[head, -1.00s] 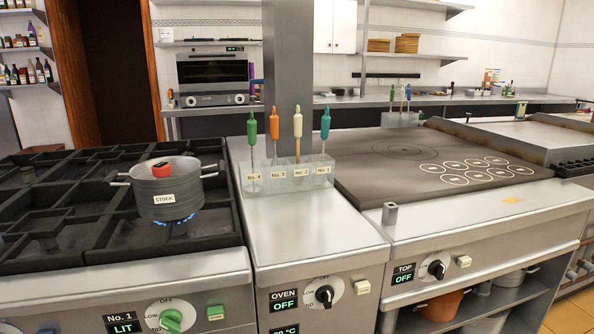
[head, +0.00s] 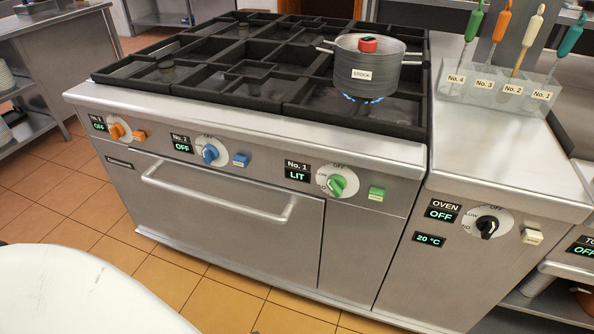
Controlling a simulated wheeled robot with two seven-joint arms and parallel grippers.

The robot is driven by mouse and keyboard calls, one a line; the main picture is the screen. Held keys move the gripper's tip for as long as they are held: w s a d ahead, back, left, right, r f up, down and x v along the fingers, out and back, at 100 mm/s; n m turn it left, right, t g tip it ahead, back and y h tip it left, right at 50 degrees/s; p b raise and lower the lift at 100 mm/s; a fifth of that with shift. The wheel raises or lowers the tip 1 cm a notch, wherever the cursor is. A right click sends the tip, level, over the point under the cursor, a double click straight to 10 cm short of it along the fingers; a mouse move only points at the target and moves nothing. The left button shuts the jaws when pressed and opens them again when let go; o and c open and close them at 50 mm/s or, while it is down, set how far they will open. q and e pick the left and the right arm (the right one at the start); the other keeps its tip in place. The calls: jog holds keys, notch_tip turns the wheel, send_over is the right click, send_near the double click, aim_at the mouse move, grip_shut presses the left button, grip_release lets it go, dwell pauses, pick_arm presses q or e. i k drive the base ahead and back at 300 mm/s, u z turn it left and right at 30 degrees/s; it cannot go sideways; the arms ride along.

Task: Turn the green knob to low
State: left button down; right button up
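The green knob (head: 336,185) is on the stove's front panel at the right, on a white dial plate marked OFF at the top, with LOW to its left. The display beside it (head: 297,173) reads No. 1 LIT. A green button (head: 377,193) sits to the knob's right. A steel pot labelled STOCK (head: 367,70) with a red knob on its lid stands on the burner above, over a blue flame. Which mark the knob points to is too small to tell. Neither gripper is in view.
Along the same panel are a blue knob (head: 209,153) and an orange knob (head: 116,131). A black oven knob (head: 487,227) is to the right. A long oven handle (head: 215,193) juts out below. Tiled floor (head: 130,230) lies in front. A white rounded surface fills the lower left corner.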

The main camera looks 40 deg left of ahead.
aim_at(336, 184)
jog(key=z, duration=0.85)
jog(key=i, duration=0.55)
jog(key=u, duration=2.4)
